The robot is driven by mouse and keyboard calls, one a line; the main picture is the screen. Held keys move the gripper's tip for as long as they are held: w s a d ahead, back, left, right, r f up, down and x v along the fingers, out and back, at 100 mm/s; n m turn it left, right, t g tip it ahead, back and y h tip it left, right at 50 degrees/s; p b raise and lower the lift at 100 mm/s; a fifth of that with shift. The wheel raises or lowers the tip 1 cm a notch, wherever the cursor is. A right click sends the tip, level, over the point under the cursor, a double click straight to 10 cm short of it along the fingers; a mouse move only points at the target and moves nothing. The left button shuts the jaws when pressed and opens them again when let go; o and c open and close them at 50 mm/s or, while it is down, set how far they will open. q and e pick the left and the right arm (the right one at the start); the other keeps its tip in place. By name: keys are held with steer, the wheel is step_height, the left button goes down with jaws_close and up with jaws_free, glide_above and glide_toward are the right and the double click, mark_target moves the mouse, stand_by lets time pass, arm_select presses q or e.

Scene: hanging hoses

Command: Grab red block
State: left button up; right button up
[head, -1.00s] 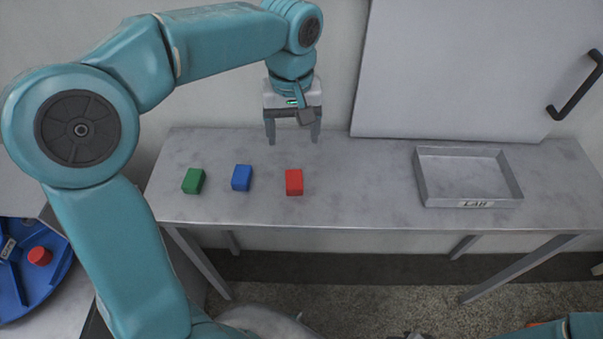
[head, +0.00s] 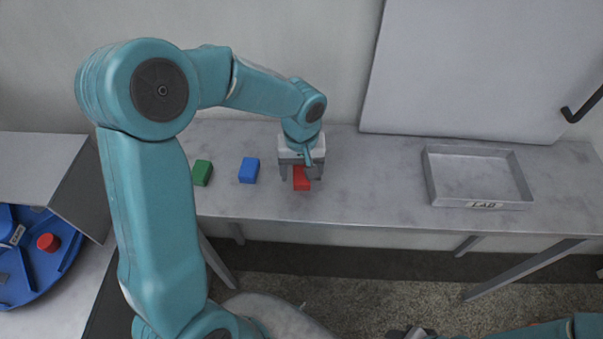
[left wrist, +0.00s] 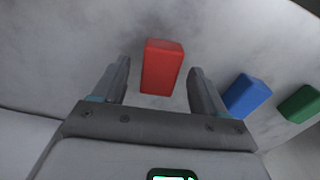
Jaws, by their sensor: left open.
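The red block (head: 301,183) lies on the grey bench, partly hidden behind my left gripper in the head view. My left gripper (head: 302,177) is open, with its fingers pointing down at the block. In the left wrist view the red block (left wrist: 162,67) shows between the two finger lines, near the fingertips (left wrist: 160,75), with a gap on each side. The gripper holds nothing. Whether the fingertips are level with the block is hard to tell. Part of my right arm shows at the lower right, but its gripper is not in view.
A blue block (head: 249,170) and a green block (head: 202,172) lie on the bench (head: 370,190) to the left of the red one. A blue round holder (head: 30,275) with a red piece (head: 48,242) is at the far left.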

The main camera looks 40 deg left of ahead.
arm_select(q)
steer(key=shift+w+f, duration=0.15)
steer(key=shift+f, duration=0.3)
steer(key=shift+s+r, duration=0.1)
steer(key=shift+s, duration=0.15)
steer(key=shift+d, duration=0.1)
steer(key=shift+c, duration=0.9)
steer(key=shift+w, duration=0.15)
steer(key=c, duration=1)
